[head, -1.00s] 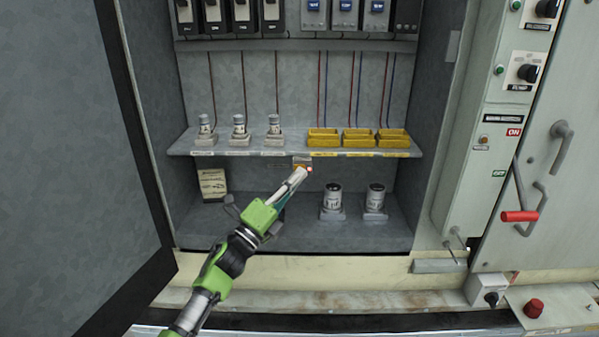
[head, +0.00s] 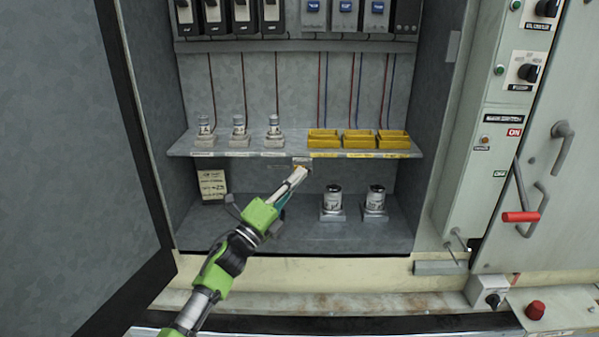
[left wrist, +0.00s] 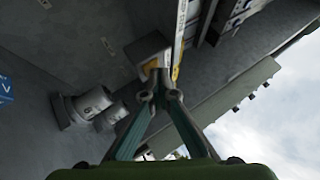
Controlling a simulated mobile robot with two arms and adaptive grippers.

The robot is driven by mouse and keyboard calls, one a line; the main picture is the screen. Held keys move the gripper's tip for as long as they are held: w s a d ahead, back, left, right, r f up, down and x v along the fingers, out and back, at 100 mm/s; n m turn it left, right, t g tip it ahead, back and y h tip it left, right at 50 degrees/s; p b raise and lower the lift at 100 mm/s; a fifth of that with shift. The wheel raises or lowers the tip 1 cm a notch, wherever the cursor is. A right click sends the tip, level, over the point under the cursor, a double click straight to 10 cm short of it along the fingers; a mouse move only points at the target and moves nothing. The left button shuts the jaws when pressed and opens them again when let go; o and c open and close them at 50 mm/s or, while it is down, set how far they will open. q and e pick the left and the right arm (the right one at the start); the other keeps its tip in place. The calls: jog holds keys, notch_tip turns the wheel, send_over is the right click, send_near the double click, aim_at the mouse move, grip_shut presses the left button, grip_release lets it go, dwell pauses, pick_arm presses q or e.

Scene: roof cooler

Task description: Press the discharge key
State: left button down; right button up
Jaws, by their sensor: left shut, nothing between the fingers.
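A small box-like fitting (head: 301,161) sits at the front edge of the shelf, near its middle; I take it to be the discharge key. My left gripper (head: 301,172) reaches up from the lower left, fingertips at the fitting's lower part and covering some of it. In the left wrist view, the closed fingertips (left wrist: 160,88) are in front of a grey housing (left wrist: 149,47) with a yellow-orange part (left wrist: 151,66) partly hidden behind them. The fingers hold nothing. I cannot tell whether they touch the key. My right gripper is not in view.
The shelf (head: 232,153) carries several grey fuse holders and yellow trays (head: 323,138). Two canisters (head: 333,198) stand below it, right of my gripper. An open door (head: 70,150) fills the left. A red-handled lever (head: 520,216) is at right.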

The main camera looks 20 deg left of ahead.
pick_arm(q)
jog(key=shift+s, duration=0.1)
dwell(0.3)
jog(key=shift+s+d+p, duration=0.2)
jog(key=shift+s+p, duration=0.1)
jog(key=shift+s, duration=0.4)
jog(key=s+p, duration=0.1)
jog(key=s, duration=0.1)
jog(key=s+d, duration=0.1)
jog(key=s, duration=0.1)
jog(key=shift+s+d+p, duration=0.15)
jog(key=shift+s+p, duration=0.2)
jog(key=shift+p, duration=0.05)
jog(key=shift+f, duration=0.1)
